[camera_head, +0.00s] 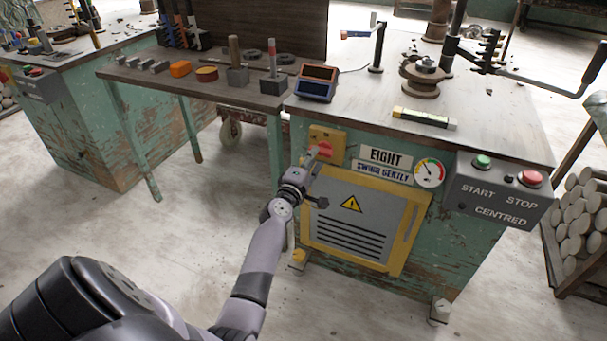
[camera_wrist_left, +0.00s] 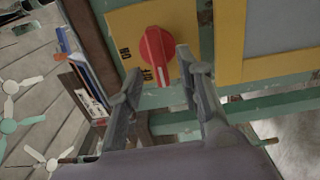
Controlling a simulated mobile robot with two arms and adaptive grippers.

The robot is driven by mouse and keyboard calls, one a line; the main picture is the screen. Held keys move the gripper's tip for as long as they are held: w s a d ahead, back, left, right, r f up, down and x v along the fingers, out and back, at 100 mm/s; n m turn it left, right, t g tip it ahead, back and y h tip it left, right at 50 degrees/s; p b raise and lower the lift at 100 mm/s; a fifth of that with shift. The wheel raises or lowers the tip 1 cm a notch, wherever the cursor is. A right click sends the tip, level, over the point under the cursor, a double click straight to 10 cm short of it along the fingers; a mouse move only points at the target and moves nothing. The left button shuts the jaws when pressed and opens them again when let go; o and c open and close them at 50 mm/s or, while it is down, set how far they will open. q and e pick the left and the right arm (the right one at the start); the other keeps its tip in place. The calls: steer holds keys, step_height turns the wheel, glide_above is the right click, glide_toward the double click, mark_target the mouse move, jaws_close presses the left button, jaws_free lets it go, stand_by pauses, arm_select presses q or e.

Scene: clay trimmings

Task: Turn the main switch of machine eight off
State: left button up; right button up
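Machine eight carries a yellow switch plate (camera_head: 334,135) at the upper left of its front, beside the EIGHT sign (camera_head: 384,157). The red main switch (camera_head: 325,150) on it also shows in the left wrist view (camera_wrist_left: 157,46), as a round knob with a white mark at its lower edge. The OFF label (camera_wrist_left: 147,74) is close to that mark, and the ON label (camera_wrist_left: 125,53) is farther up. My left gripper (camera_head: 309,163) is at the switch. In the wrist view its fingers (camera_wrist_left: 159,72) are apart, one each side of the knob's lower part; contact cannot be told. My right gripper is not in view.
Below the switch is a grey louvred panel (camera_head: 353,213) in a yellow frame. A gauge (camera_head: 429,173) and a START/STOP box (camera_head: 499,190) are to the right. A side table (camera_head: 197,83) with blocks and tools stands left. The floor in front is clear.

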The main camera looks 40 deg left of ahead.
arm_select(q)
steer(key=v, duration=0.9)
